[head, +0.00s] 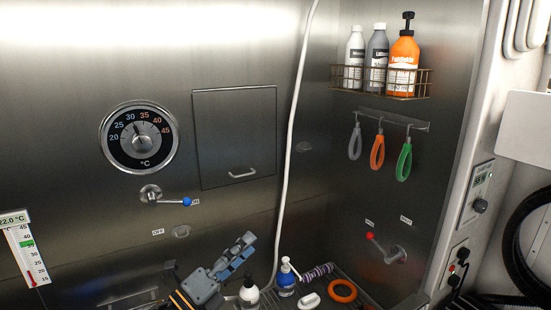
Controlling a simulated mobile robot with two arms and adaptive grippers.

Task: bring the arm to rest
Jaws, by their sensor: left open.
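My left gripper (236,256) shows at the lower middle of the head view, blue-grey, with its fingers pointing up and to the right. It is open, and I see nothing between its fingers. My right gripper is not in view.
A blue pump bottle (286,278), a purple striped roll (318,271), an orange ring (342,291) and a white object (309,301) lie right of the gripper. A white hose (292,130) hangs behind. A blue-tipped lever (172,199) and red-tipped lever (384,248) project from the walls.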

